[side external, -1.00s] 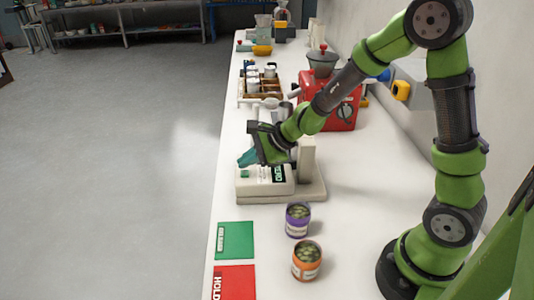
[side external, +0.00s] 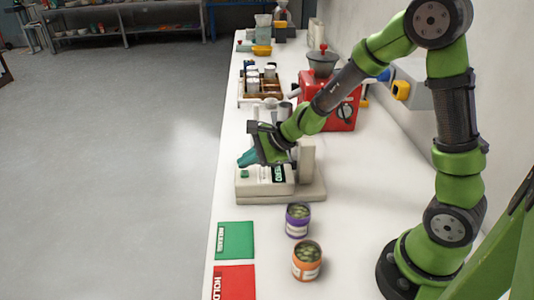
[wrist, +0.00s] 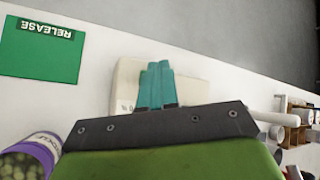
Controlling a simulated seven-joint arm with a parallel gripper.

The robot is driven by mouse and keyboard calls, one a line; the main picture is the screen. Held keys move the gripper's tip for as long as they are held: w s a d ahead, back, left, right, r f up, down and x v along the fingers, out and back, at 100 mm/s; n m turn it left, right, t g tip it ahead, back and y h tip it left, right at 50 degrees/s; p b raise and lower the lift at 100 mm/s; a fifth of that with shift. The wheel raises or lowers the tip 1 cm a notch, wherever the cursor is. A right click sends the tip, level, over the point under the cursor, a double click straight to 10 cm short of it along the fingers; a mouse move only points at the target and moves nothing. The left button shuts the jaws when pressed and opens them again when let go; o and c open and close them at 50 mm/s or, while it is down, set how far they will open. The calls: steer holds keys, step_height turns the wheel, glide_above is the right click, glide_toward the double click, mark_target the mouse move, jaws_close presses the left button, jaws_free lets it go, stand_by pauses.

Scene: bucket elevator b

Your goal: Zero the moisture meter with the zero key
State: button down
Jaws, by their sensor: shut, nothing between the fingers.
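The moisture meter (side external: 262,188) is a cream box on the white bench, with a green key (side external: 244,174) on its top and a dark label panel. In the wrist view the meter (wrist: 128,75) shows partly behind my fingers. My gripper (side external: 243,162) is shut and empty, its teal fingertips just above the green key; I cannot tell whether they touch it. In the wrist view the closed fingers of my gripper (wrist: 157,68) lie over the meter and hide the key.
A green RELEASE card (side external: 235,240), a red HOLD card (side external: 234,281) and two cans, purple (side external: 298,220) and orange (side external: 307,260), lie nearer the camera. Behind the meter stand a red machine (side external: 340,112) and a wooden rack (side external: 262,88) of containers.

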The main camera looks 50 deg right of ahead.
mark_target(248, 174)
steer(key=shift+f, duration=0.15)
steer(key=shift+f, duration=0.3)
steer(key=shift+f, duration=0.4)
stand_by(0.8)
steer(key=shift+r, duration=0.85)
steer(key=shift+r, duration=2.5)
